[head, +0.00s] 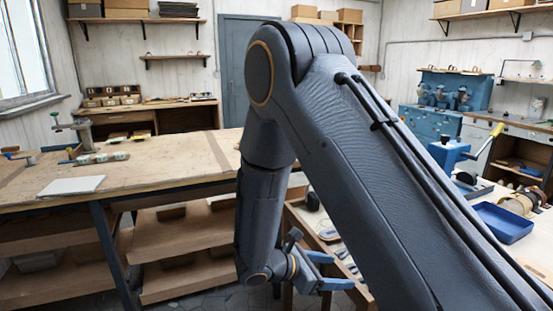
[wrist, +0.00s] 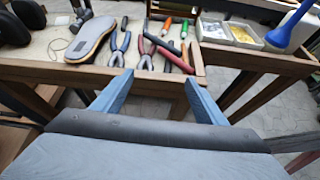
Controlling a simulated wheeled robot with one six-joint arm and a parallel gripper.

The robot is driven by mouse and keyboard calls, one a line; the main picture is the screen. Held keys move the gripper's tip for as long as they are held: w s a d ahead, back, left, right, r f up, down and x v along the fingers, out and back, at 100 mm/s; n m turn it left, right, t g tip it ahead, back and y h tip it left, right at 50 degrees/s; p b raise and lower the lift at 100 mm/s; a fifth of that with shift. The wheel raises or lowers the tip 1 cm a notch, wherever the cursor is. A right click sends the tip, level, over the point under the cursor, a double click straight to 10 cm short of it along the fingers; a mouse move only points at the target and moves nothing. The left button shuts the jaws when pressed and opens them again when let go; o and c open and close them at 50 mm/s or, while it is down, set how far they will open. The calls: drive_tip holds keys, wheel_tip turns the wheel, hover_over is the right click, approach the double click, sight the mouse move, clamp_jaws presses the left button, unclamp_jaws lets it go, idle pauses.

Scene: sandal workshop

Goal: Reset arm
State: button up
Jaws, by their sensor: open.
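My arm rises through the middle of the head view and bends down at its elbow. My gripper (head: 335,272) hangs low in front of the workbenches in the head view. In the wrist view my gripper (wrist: 155,92) shows two blue fingers spread wide apart, with nothing between them. Beyond the fingers is the edge of a wooden tool table (wrist: 70,68). The fingertips appear close to that edge in the picture; I cannot tell whether they touch it.
The table carries a sandal sole (wrist: 92,38), pliers (wrist: 120,42) and several colored-handled tools. White trays (wrist: 243,35) stand to the right. A long workbench (head: 150,165) holds a pale board (head: 72,186). A blue tray (head: 502,222) and blue press (head: 448,152) are at right.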

drive_tip(key=s+d+r+m+g+y, duration=0.3)
drive_tip(key=s+d+m+g+y, duration=0.25)
drive_tip(key=s+m, duration=0.55)
drive_tip(key=s+a+r+m+t+y, duration=0.1)
drive_tip(key=s+r+m+y, duration=0.3)
drive_tip(key=m, duration=0.7)
drive_tip(key=shift+s+a+r+y, duration=0.15)
drive_tip(key=shift+s+r+y, duration=0.15)
drive_tip(key=shift+s+y, duration=0.65)
drive_tip(key=shift+w+t, duration=0.1)
drive_tip(key=shift+t, duration=0.15)
